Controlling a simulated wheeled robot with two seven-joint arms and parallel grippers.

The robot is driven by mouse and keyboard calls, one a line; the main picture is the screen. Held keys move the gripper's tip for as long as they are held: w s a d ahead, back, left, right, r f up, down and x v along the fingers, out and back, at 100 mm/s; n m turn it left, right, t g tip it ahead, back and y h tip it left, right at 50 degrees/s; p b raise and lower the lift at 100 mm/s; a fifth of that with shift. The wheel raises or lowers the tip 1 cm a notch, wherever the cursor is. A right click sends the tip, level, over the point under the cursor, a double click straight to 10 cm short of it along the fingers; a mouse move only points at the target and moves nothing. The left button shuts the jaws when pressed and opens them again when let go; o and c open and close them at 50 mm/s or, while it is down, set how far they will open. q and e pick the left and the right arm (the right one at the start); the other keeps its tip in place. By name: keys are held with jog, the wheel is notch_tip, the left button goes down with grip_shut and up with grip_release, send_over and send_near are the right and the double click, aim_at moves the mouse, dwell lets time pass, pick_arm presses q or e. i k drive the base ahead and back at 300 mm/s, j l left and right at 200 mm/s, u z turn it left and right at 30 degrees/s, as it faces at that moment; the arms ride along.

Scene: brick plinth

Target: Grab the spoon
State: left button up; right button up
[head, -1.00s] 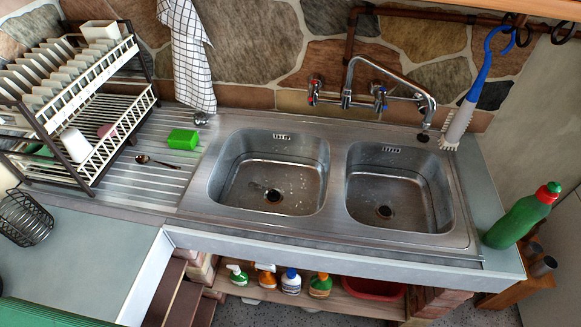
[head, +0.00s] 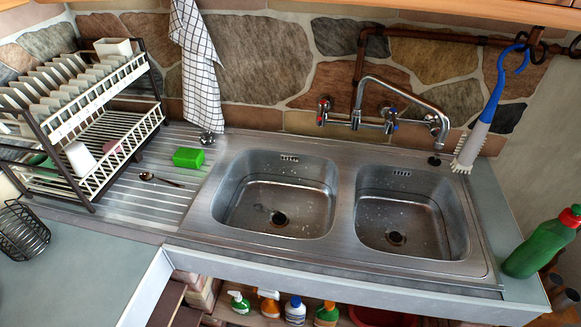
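A small spoon (head: 160,180) lies on the ridged steel drainboard (head: 135,205) at the left of the sink. Its bowl points left and its dark handle points right. It lies between the dish rack and a green sponge (head: 188,157), touching neither. Neither of my grippers shows in the head view.
A dish rack (head: 90,125) with plates and cups stands left of the spoon. A checked towel (head: 197,75) hangs behind. Two empty basins (head: 278,195) are to the right. A wire holder (head: 22,230) stands on the left counter. A green bottle (head: 540,245) stands far right.

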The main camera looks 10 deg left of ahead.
aim_at(146, 176)
jog(key=u, duration=1.3)
